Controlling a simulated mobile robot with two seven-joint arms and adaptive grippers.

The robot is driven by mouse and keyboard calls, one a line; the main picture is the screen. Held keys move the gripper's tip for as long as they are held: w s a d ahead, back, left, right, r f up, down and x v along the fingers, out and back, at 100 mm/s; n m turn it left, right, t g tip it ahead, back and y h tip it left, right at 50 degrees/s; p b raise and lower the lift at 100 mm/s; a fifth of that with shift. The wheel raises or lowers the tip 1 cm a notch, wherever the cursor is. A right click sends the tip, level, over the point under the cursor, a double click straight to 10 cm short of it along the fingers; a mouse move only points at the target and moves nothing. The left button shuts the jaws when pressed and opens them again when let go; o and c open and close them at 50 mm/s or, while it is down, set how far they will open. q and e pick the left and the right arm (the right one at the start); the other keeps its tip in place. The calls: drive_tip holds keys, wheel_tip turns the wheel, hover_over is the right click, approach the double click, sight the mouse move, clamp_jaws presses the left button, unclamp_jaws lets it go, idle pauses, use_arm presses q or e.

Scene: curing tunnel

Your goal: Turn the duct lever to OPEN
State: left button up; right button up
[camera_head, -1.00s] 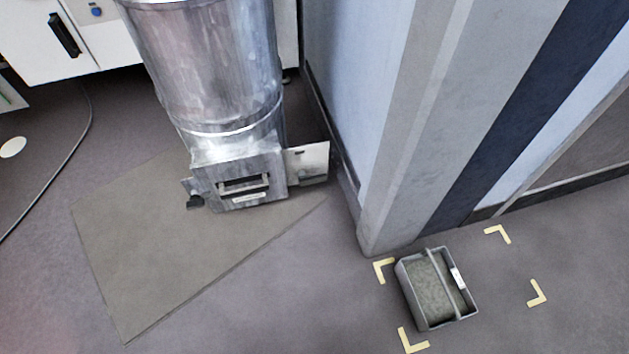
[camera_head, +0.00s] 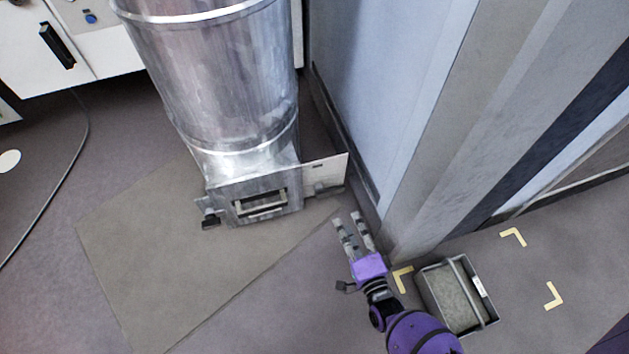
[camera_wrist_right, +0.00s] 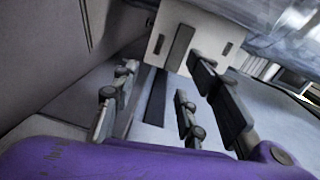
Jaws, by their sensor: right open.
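The silver metal duct (camera_head: 215,85) stands upright and ends in a square box (camera_head: 262,203) with a slot in its front. A small black handle (camera_head: 210,222) sticks out at the box's left side. A pale flat plate (camera_head: 327,173) sticks out at its right side. I cannot tell for sure which part is the lever, and no OPEN mark is readable. My right gripper (camera_head: 346,218) is open and empty, below and right of the plate, apart from it. My left gripper is not in view.
A blue-grey wall with a column (camera_head: 440,130) rises close to the right of the gripper. A grey bin (camera_head: 427,297) with a handle stands on the floor among yellow corner marks (camera_head: 553,296). A flat mat (camera_head: 150,270) and open floor lie to the left.

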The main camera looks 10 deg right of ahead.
sight(337, 192)
drive_tip(key=shift+m+t, duration=0.5)
drive_tip(key=shift+m, duration=0.2)
drive_tip(key=w, duration=0.3)
drive_tip(key=w+r+b, duration=0.1)
drive_tip(key=w, duration=0.3)
drive_tip(key=w+b, duration=0.1)
drive_tip(key=w, duration=0.3)
drive_tip(key=shift+a+r, duration=0.15)
drive_tip(key=shift+r, duration=0.25)
drive_tip(key=shift+w+b, duration=0.4)
drive_tip(key=shift+w, duration=0.1)
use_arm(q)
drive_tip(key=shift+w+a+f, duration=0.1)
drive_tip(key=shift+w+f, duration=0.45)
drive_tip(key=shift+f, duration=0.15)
use_arm(e)
clamp_jaws()
